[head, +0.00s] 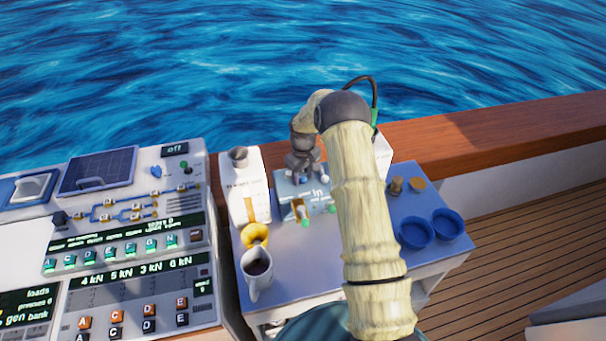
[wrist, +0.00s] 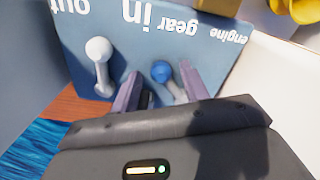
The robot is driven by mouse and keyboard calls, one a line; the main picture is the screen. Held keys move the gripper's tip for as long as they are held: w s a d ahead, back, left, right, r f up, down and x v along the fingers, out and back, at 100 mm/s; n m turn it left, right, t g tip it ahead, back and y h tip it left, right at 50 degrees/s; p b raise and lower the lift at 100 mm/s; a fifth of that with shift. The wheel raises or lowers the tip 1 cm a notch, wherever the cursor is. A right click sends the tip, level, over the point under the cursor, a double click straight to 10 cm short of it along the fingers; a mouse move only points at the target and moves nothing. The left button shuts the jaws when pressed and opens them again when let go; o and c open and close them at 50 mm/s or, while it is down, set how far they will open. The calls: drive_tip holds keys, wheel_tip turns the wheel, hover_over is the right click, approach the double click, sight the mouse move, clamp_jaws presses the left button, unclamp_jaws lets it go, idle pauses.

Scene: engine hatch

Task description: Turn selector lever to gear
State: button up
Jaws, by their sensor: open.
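The selector lever has a blue knob (wrist: 161,70) on a short grey shaft, on a blue-grey panel (wrist: 75,20) lettered "out", "in", "gear" and "engine", upside down in the wrist view. The shaft leans up and left in that view, with its knob below and left of the word "gear". My gripper (wrist: 160,76) is open, one finger on each side of the blue knob; I cannot tell whether either touches it. A second lever with a white knob (wrist: 98,50) stands to the left. In the head view my gripper (head: 305,167) is over the panel box (head: 286,188), and my arm hides part of it.
Two blue bowls (head: 416,233) and small brass pieces (head: 396,185) lie to the right. A control console (head: 135,215) is at far left.

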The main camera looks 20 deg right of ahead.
sight(303, 177)
drive_tip(key=shift+r, duration=0.1)
wheel_tip(303, 177, up, 17)
drive_tip(key=b, duration=0.3)
drive_tip(key=shift+r+b, duration=0.15)
drive_tip(key=shift+b, duration=0.2)
drive_tip(key=s+a+m+t, duration=0.1)
drive_tip(key=s+a+m, duration=0.1)
drive_tip(key=s, duration=1.3)
drive_tip(key=s+a+m+t, duration=0.1)
drive_tip(key=s+a+m, duration=0.1)
drive_tip(key=s, duration=1.4)
drive_tip(key=shift+s+f+m+t, duration=0.2)
drive_tip(key=shift+f+m+t, duration=0.1)
drive_tip(key=shift+f, duration=0.15)
drive_tip(key=shift+d, duration=0.2)
